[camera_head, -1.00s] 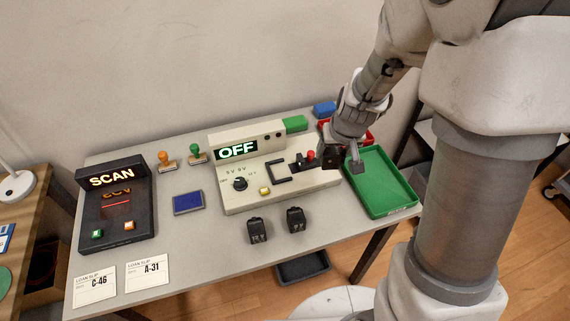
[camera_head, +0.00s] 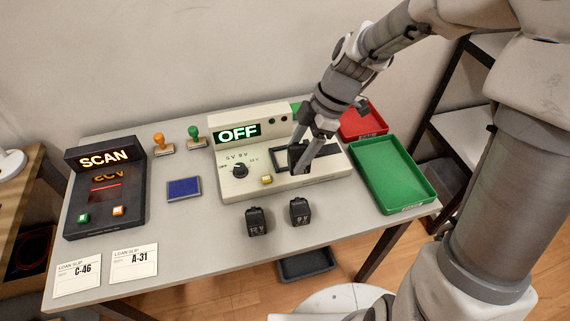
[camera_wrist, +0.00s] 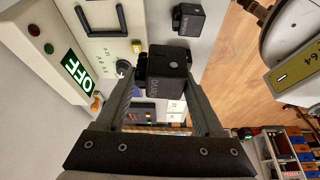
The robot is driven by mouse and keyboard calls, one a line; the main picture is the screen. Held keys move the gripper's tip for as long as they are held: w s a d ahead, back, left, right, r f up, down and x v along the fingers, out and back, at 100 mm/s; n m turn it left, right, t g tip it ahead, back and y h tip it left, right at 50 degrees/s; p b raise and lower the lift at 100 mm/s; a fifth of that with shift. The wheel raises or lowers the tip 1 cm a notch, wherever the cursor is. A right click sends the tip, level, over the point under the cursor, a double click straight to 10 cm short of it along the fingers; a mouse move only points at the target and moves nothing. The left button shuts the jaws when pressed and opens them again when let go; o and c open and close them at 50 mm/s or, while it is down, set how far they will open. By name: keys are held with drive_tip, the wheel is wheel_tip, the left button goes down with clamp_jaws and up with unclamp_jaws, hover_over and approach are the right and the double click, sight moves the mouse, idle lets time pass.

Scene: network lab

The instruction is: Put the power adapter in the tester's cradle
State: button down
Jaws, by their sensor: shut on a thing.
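My gripper (camera_head: 310,152) is shut on a black power adapter (camera_head: 297,157), which hangs over the right half of the cream tester (camera_head: 232,188). In the wrist view the held adapter (camera_wrist: 165,72) sits between the two fingers of my gripper (camera_wrist: 165,88). The cradle, a dark bracket outline (camera_head: 276,158) on the tester's top, is partly hidden behind the adapter; it also shows in the wrist view (camera_wrist: 88,30). The tester's display (camera_head: 238,133) reads OFF. I cannot tell the gap between adapter and tester.
Two black adapters (camera_head: 257,221) (camera_head: 299,211) stand on the table in front of the tester. A green tray (camera_head: 392,177) and a red tray (camera_head: 364,118) are to the right. A scanner (camera_head: 103,195), stamps (camera_head: 195,138), a blue pad (camera_head: 184,188) and loan slips (camera_head: 134,259) are left.

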drive_tip(key=shift+a+n, duration=0.2)
drive_tip(key=shift+n, duration=0.2)
drive_tip(key=shift+w+a+f, duration=0.15)
drive_tip(key=shift+w, duration=0.05)
drive_tip(key=w+f, duration=0.2)
drive_tip(key=w, duration=0.1)
drive_tip(key=w+a+f, duration=0.1)
drive_tip(key=w+f, duration=0.1)
drive_tip(key=w, duration=0.2)
drive_tip(key=w+a+f+b, duration=0.1)
drive_tip(key=w+f, duration=0.1)
drive_tip(key=w, duration=0.1)
drive_tip(key=shift+w+a+f, duration=0.15)
drive_tip(key=shift+w+f, duration=0.1)
drive_tip(key=shift+w, duration=0.1)
drive_tip(key=shift+f+b, duration=0.45)
drive_tip(key=shift+f, duration=1.5)
drive_tip(key=shift+f, duration=0.2)
unclamp_jaws()
